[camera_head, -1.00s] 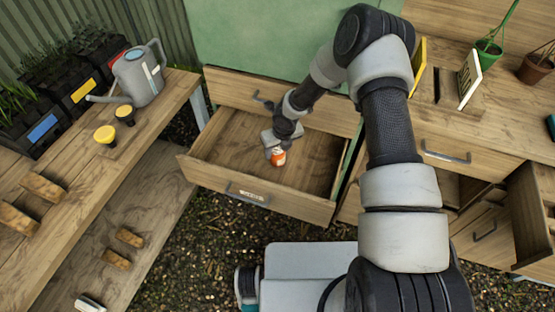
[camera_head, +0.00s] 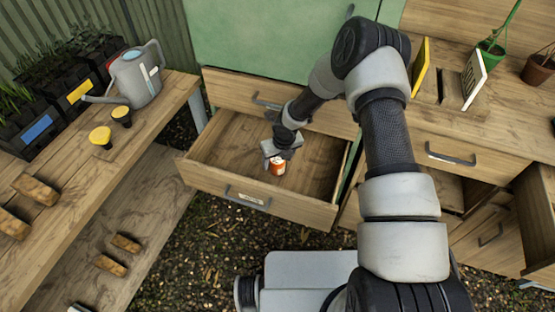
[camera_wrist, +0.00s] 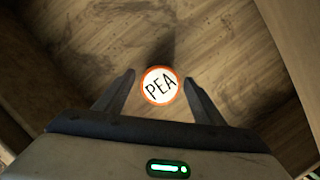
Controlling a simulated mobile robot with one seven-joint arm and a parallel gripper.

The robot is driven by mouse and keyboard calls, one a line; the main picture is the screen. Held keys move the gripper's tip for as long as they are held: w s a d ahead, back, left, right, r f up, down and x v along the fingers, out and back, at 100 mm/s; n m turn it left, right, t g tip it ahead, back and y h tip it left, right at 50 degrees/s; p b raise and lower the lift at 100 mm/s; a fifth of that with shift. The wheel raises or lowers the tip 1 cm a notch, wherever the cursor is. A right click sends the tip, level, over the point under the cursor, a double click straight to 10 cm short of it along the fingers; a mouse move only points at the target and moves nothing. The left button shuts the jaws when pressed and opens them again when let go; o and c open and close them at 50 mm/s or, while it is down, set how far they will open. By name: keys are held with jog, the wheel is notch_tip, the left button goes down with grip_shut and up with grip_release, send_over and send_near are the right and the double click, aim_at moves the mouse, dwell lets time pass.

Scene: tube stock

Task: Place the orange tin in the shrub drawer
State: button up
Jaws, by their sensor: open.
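The orange tin (camera_head: 277,168), with a white band, stands upright in the pulled-out drawer (camera_head: 225,150). In the wrist view the tin's white lid (camera_wrist: 160,86) has an orange rim and reads "PEA". My gripper (camera_head: 278,156) is open just above the tin. In the wrist view its two fingers lie on either side of the lid, with gaps showing between fingers and tin. The drawer has a small label on its front (camera_head: 252,198), too small to read. The tin's lower part is hidden in the wrist view.
The drawer floor around the tin is bare. A closed drawer (camera_head: 235,88) lies just above. A bench with a watering can (camera_head: 138,78) and yellow-topped items (camera_head: 101,136) stands left. Another open drawer (camera_head: 535,215) juts out at right.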

jog(key=s+d+r+m+t+h+p, duration=0.1)
jog(key=s+d+r+m, duration=0.5)
jog(key=r, duration=0.7)
jog(key=s+d+r+m+h+p, duration=0.15)
jog(key=d+r+m, duration=0.25)
jog(key=r+m, duration=0.7)
jog(key=s+d+r+m+t+h, duration=0.1)
jog(key=s+d+r+m, duration=0.3)
jog(key=r, duration=1.2)
jog(key=s+r+m+y, duration=0.1)
jog(key=s+r+m, duration=0.4)
jog(key=s+m, duration=0.4)
jog(key=s+r+m+y, duration=0.1)
jog(key=s+r+m, duration=0.4)
jog(key=s+m, duration=0.5)
jog(key=shift+m+t, duration=0.4)
jog(key=shift+m, duration=0.1)
